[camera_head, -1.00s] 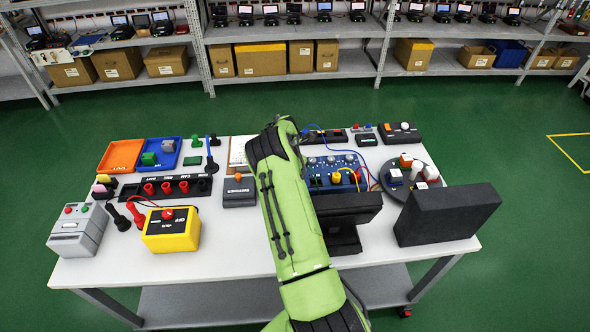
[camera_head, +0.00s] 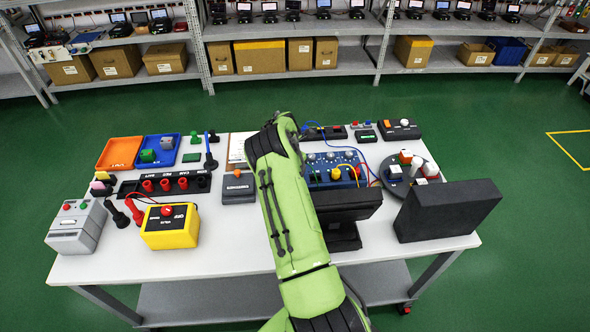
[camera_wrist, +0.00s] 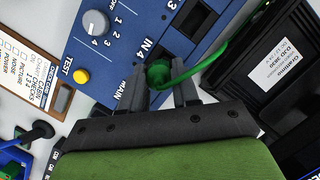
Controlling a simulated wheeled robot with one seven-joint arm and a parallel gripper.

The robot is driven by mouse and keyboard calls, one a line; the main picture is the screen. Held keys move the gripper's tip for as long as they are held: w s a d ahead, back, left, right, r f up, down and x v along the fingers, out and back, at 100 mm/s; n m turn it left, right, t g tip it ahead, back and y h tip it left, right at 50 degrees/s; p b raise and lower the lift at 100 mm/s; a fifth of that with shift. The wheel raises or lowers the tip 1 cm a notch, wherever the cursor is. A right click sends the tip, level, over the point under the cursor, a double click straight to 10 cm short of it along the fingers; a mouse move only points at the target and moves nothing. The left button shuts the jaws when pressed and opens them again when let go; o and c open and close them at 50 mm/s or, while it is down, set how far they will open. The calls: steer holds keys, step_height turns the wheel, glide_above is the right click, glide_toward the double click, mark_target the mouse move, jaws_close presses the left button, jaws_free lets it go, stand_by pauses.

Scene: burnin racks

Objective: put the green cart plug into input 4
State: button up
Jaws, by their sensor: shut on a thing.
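The green plug (camera_wrist: 158,75) is between the fingers of my gripper (camera_wrist: 160,88) in the wrist view. My gripper is shut on it. The plug is at the lower edge of the blue panel (camera_wrist: 110,62), right beside the label IN 4. It covers the spot beside that label, and I cannot tell whether it is seated or just in front of the opening. A green cable (camera_wrist: 222,52) runs from it to the upper right. A dark square opening (camera_wrist: 195,18) shows further up the panel. In the head view my arm hides the gripper and plug; the blue panel (camera_head: 345,158) shows beside it.
A black box with a white label (camera_wrist: 268,62) stands close to the right of my gripper in the wrist view. A clipboard card (camera_wrist: 38,72) lies at the left. A black screen (camera_head: 347,202) and a large black block (camera_head: 447,210) stand right of my arm.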

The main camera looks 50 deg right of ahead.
steer(key=shift+f+b, duration=1.05)
steer(key=shift+f, duration=0.15)
stand_by(0.3)
steer(key=o, duration=1.1)
steer(key=v, duration=1.5)
steer(key=shift+r, duration=0.4)
